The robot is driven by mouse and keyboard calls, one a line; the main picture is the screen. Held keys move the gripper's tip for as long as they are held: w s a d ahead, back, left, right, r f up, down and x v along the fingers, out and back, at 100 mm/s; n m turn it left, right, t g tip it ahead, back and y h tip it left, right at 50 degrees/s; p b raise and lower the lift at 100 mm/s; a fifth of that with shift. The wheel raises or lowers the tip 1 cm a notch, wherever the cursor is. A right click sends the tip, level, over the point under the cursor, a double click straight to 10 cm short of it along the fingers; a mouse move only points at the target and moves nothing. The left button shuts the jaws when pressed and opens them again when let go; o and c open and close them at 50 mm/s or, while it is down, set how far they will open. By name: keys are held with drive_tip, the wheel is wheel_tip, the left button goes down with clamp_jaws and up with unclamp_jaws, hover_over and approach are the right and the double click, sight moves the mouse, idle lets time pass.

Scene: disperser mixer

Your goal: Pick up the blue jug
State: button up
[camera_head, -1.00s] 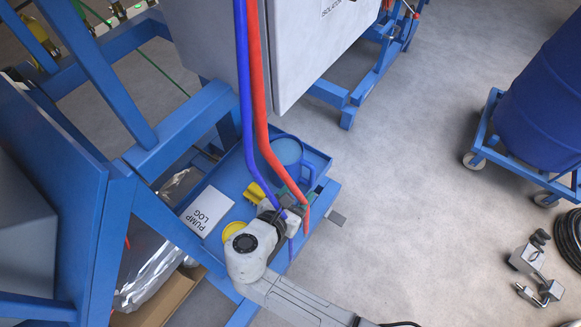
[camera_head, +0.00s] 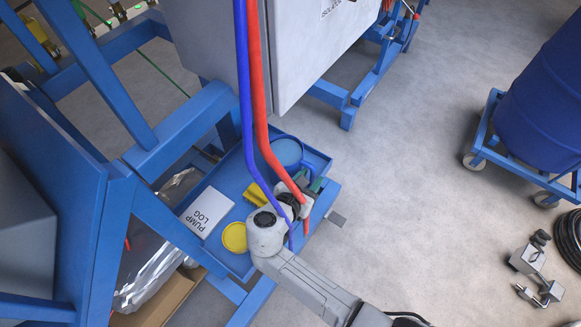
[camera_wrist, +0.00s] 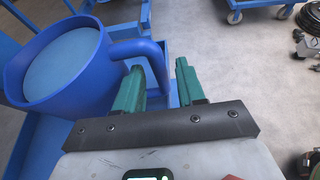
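The blue jug (camera_head: 286,152) stands on the blue tray shelf (camera_head: 236,262), partly behind the hoses in the head view. In the wrist view the jug (camera_wrist: 50,85) is at the left, upright, with a pale blue surface inside its rim. Its handle (camera_wrist: 150,52) extends right, toward the gap between my fingertips. My gripper (camera_wrist: 160,80) has two green fingers standing apart, with no grip on the handle visible. In the head view my gripper (camera_head: 308,182) is just below and right of the jug, partly hidden by the red hose.
A red hose (camera_head: 259,100) and a blue hose (camera_head: 245,100) hang in front of the shelf, close to my wrist. A yellow object (camera_head: 258,192), a yellow round lid (camera_head: 234,237) and a pump log (camera_head: 207,212) lie on the shelf. A grey cabinet (camera_head: 215,45) stands above.

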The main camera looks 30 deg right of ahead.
clamp_jaws()
drive_tip(key=shift+w+r, duration=0.1)
drive_tip(key=shift+r, duration=0.05)
